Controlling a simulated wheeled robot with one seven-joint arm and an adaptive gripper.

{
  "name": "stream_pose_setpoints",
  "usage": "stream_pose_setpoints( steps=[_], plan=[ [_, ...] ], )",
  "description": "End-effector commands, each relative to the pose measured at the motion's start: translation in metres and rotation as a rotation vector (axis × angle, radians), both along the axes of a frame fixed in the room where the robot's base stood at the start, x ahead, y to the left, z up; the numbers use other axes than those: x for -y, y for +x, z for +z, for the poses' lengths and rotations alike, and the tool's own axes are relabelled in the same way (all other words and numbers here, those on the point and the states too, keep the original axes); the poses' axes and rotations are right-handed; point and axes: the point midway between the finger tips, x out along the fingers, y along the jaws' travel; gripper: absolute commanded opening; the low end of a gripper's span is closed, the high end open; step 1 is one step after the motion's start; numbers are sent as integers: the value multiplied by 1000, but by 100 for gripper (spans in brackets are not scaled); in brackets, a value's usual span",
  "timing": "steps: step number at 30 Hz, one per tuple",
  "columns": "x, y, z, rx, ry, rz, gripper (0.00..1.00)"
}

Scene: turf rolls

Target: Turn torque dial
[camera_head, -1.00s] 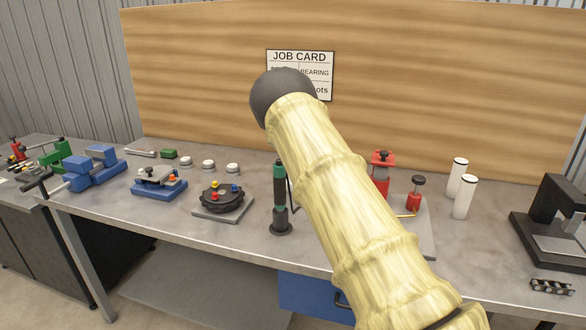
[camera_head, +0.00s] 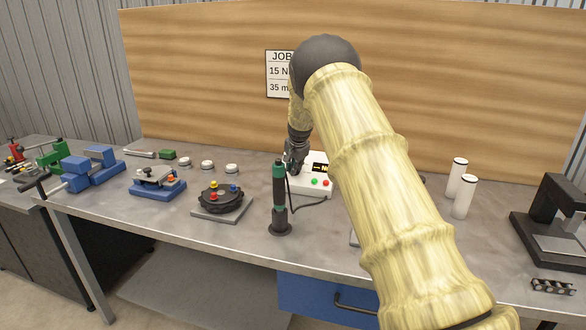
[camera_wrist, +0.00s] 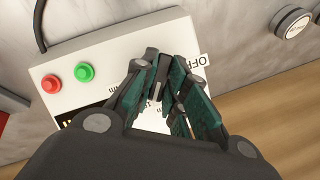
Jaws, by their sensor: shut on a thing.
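A white control box (camera_head: 322,190) stands on the bench behind the upright tool, with a green and a red button and a dark display. In the wrist view the box (camera_wrist: 105,58) fills the upper left, with its red button (camera_wrist: 50,83) and green button (camera_wrist: 84,72). My gripper (camera_wrist: 160,72) is shut on a small dark dial (camera_wrist: 157,90) at the box face, beside an "OFF" label. The fingers hide most of the dial and its markings. In the head view my gripper (camera_head: 291,161) is at the box's left side.
A black-and-green upright tool (camera_head: 279,195) stands close in front of the box, with a cable behind it. A round black fixture (camera_head: 221,197) is to its left. White round knobs (camera_head: 208,165) lie further back. My arm covers the bench right of the box.

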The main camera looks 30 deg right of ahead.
Motion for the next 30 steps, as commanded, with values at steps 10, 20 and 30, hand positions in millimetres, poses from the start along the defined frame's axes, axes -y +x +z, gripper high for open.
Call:
stream_pose_setpoints(
  steps=[10, 20, 30],
  plan=[
    [3, -1, 1, 88, 70, -127, 0],
    [3, -2, 0, 108, 87, -158, 0],
    [4, -2, 0, 108, 86, -158, 22]
  ],
)
